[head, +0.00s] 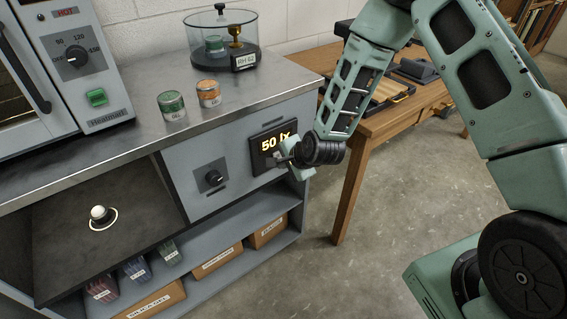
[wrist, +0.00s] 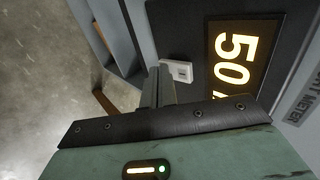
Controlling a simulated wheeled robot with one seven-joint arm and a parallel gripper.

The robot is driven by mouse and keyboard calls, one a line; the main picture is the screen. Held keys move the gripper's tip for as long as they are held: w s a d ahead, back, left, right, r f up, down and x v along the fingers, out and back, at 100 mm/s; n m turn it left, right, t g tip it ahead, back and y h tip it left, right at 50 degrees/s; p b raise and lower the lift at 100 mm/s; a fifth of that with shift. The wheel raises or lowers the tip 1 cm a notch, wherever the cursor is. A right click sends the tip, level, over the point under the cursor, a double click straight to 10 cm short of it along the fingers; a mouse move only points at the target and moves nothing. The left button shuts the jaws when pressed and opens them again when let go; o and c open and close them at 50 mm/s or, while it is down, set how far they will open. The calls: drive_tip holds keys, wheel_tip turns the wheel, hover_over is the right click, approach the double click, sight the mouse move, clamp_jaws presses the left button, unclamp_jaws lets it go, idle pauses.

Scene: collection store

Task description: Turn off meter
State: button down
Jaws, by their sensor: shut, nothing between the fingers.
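The light meter (head: 268,143) is a dark panel on the front of the grey cabinet. Its display is lit and reads "50 lx" in yellow. In the wrist view the lit display (wrist: 240,62) is turned on its side, with part of a "METER" label at the right edge. A small white switch (wrist: 180,71) sits on the panel below the digits' side. My gripper (head: 281,158) is at the meter's lower right part. In the wrist view my gripper (wrist: 157,72) is shut and empty, its fingertips close beside the switch; I cannot tell whether they touch.
A black knob (head: 213,178) is left of the meter. Two tins, green (head: 171,105) and orange (head: 208,93), and a glass-covered stand (head: 223,42) are on the worktop. An oven (head: 60,70) stands left. Boxes (head: 217,262) fill the lower shelf. A wooden table (head: 375,128) is behind my arm.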

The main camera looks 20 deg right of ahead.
drive_tip(key=shift+w+f+t+b, duration=0.1)
drive_tip(key=shift+w+t+b, duration=0.15)
drive_tip(key=shift+b, duration=0.35)
drive_tip(key=shift+r+p, duration=0.6)
drive_tip(key=shift+r, duration=0.3)
drive_tip(key=shift+s, duration=0.1)
